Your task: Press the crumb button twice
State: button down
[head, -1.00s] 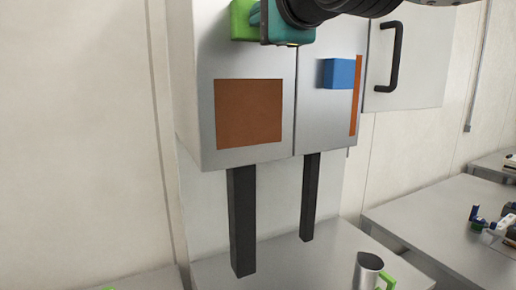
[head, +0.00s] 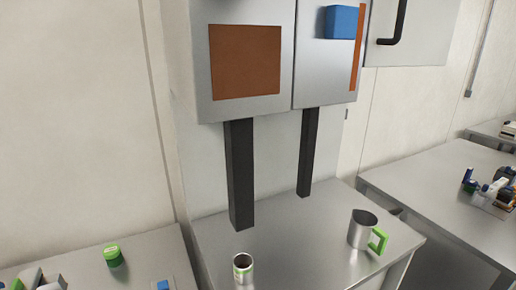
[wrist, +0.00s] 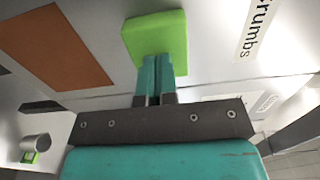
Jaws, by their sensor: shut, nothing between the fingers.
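The green button (wrist: 155,30) is a bright block on the grey cabinet front, at the top middle of the wrist view. A label reading "Crumbs" (wrist: 258,28) is beside it on the right. My gripper (wrist: 157,65) is shut and empty, its two teal fingers side by side. The fingertips overlap the button's near edge in the wrist view; I cannot tell if they touch it or how far it is pushed in. The button and my gripper are out of the head view.
The cabinet has a brown panel (head: 245,62), a blue block (head: 341,22) and two black legs (head: 240,175). Below is a steel table (head: 300,250) with a small cup (head: 243,268) and a green-handled mug (head: 362,228). A green round item (head: 113,255) stands at left.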

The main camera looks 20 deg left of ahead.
jog(key=b+v, duration=0.3)
jog(key=v, duration=0.2)
jog(key=shift+d, duration=0.1)
dwell(0.3)
dwell(0.4)
jog(key=shift+x, duration=1.85)
dwell(1.3)
